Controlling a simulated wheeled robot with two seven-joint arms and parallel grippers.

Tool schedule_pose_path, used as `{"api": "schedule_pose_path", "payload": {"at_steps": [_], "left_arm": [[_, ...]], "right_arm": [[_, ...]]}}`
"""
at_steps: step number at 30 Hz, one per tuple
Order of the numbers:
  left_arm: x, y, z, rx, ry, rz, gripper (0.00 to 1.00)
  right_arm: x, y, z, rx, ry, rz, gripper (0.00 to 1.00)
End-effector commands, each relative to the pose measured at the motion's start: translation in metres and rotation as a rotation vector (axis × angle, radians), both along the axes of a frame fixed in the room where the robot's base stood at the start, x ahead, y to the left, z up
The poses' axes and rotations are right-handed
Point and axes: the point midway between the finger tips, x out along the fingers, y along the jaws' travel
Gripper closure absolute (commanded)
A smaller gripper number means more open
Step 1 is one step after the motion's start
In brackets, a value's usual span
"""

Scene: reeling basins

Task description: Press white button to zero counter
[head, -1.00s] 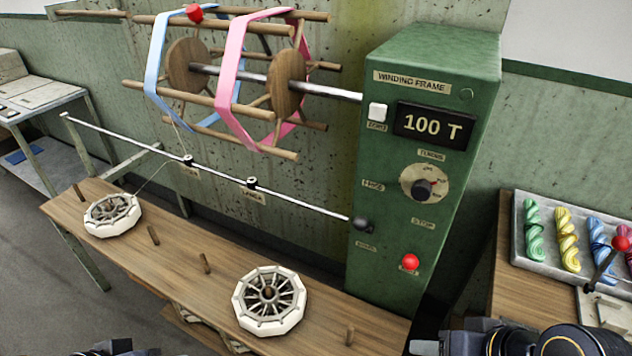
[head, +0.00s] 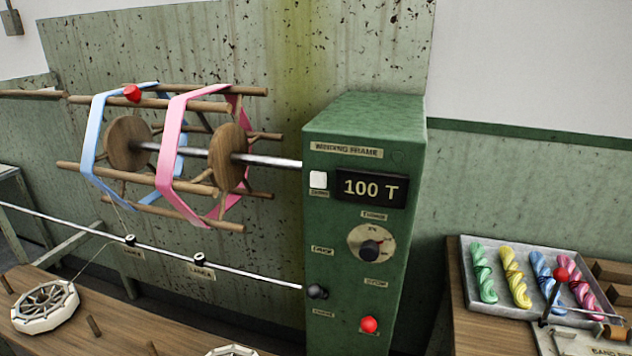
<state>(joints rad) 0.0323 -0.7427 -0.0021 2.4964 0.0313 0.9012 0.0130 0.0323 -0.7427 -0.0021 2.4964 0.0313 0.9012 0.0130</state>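The white button (head: 318,180) is a small square on the front of the green winding frame box (head: 363,112), at its upper left. It sits just left of the dark counter display (head: 371,189), which reads "100 T". Below are a round dial with a dark knob (head: 370,249), a dark round knob (head: 317,291) at the lower left and a red button (head: 369,324). Neither of my grippers shows in the head view now, and nothing covers the white button.
A wooden reel with a blue band (head: 92,135) and a pink band (head: 172,140) stands left of the box. A thin rod (head: 70,228) runs below it. A tray (head: 500,308) of coloured skeins and a red-knobbed lever (head: 561,275) are at the right.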

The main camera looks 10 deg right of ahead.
Motion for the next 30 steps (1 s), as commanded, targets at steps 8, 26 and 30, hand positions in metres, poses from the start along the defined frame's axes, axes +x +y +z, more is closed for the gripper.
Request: {"api": "schedule_pose_path", "payload": {"at_steps": [8, 26, 30], "left_arm": [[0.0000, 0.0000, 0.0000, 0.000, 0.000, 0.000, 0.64], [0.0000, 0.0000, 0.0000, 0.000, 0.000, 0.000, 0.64], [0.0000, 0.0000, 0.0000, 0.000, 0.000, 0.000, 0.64]], "right_arm": [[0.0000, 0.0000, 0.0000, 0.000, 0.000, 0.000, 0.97], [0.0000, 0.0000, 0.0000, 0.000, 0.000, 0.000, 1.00], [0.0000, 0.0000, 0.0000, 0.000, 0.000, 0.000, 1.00]]}}
